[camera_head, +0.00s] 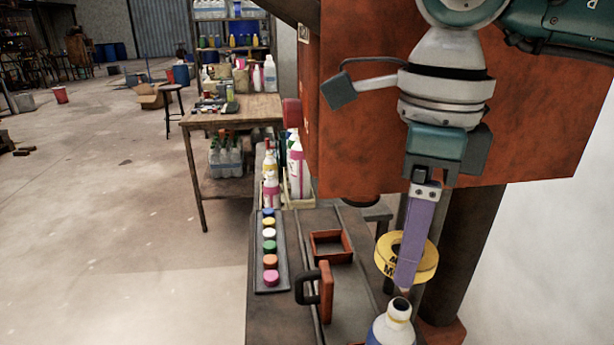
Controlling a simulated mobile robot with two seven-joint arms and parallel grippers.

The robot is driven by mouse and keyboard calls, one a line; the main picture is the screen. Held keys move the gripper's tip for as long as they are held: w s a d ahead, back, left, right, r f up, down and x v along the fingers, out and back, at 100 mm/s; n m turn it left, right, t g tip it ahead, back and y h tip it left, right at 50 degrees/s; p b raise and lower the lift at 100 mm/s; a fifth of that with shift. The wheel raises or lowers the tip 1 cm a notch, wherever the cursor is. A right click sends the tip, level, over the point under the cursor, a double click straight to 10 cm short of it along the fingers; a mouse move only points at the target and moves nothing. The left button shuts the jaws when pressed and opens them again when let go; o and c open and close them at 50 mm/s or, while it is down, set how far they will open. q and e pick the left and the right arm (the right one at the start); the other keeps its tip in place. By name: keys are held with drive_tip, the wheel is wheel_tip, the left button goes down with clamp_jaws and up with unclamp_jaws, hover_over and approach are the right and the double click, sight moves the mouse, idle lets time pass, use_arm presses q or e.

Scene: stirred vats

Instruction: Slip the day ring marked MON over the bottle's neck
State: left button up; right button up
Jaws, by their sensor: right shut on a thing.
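My right gripper (404,285) reaches down from the upper right, its purple fingers shut on the yellow day ring (384,262). The ring has dark lettering; an M shows on its near face, and the rest is hidden or too small to read. The bottle (390,333) stands at the bottom edge, with an open white neck (399,311) and a blue band lower down; its lower part is cut off. In the picture the ring is just above the neck and apart from it, not around it. The true gap in depth is hard to tell. My left gripper is not in view.
A tray (285,283) of several coloured caps lies along the bench's left side. An orange square frame (330,257) and an orange block with a black handle (326,290) stand left of the bottle. White bottles (296,165) stand in a crate behind.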

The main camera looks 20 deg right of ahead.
sight(401, 305)
drive_tip(key=m, duration=0.1)
drive_tip(key=f+m, duration=0.1)
drive_tip(key=shift+s+d+m, duration=0.1)
drive_tip(key=shift+d+m, duration=0.2)
drive_tip(key=shift+d, duration=0.05)
drive_tip(key=shift+d+f+m, duration=0.1)
drive_tip(key=shift+f+m, duration=0.2)
drive_tip(key=shift+f+b, duration=1.6)
drive_tip(key=shift+f, duration=0.6)
drive_tip(key=shift+f+b, duration=0.1)
drive_tip(key=shift+b, duration=0.25)
drive_tip(key=shift+f+b, duration=1.35)
drive_tip(key=shift+f, duration=0.1)
drive_tip(key=shift+f+b, duration=0.95)
drive_tip(key=shift+f, duration=0.15)
